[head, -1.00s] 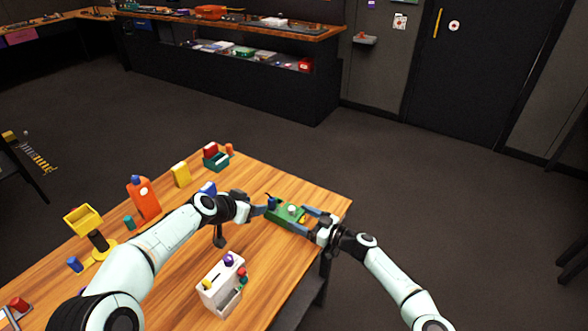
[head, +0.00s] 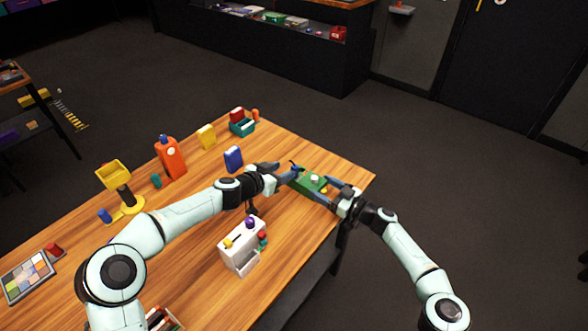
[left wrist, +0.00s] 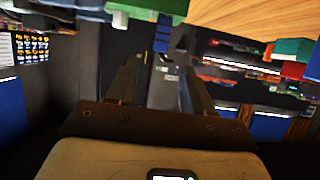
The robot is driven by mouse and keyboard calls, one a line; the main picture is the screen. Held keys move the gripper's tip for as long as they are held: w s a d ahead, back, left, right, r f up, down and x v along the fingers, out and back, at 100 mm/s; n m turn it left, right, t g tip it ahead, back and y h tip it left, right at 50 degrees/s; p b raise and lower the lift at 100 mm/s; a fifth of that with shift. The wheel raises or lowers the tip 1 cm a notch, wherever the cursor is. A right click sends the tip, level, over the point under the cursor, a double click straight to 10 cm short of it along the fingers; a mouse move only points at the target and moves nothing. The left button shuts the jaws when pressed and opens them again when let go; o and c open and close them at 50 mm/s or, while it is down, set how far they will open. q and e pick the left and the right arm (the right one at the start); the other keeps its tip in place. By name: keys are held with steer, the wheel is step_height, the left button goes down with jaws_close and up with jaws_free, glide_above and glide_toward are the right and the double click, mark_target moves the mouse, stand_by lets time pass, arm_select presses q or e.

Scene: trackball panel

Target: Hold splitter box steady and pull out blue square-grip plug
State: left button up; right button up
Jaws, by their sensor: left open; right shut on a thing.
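The green splitter box (head: 309,187) lies near the far right corner of the wooden table, with a white knob on top and a small yellow part at its right end. My right gripper (head: 326,192) is shut on the box's right end. A dark blue plug (head: 296,169) shows at the box's left end. My left gripper (head: 286,174) is open with its fingertips close to the plug; I cannot tell whether they touch it.
The white box with a purple knob (head: 240,247) stands nearer me, below my left forearm. A blue block (head: 233,159), yellow block (head: 206,136), orange bottle (head: 170,158) and teal box (head: 242,127) stand along the far side. The table's right edge is close to the splitter box.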

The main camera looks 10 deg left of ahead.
arm_select(q)
steer(key=shift+s+f+x, duration=0.1)
steer(key=shift+f+x, duration=0.15)
steer(key=shift+x, duration=1.15)
steer(key=shift+s+f+x, duration=0.1)
steer(key=shift+f+x, duration=0.15)
steer(key=shift+x, duration=1.1)
steer(key=shift+s+f+x, duration=0.1)
steer(key=shift+f+x, duration=0.15)
steer(key=shift+x, duration=1.15)
steer(key=shift+a, duration=0.15)
steer(key=shift+r, duration=0.1)
jaws_close()
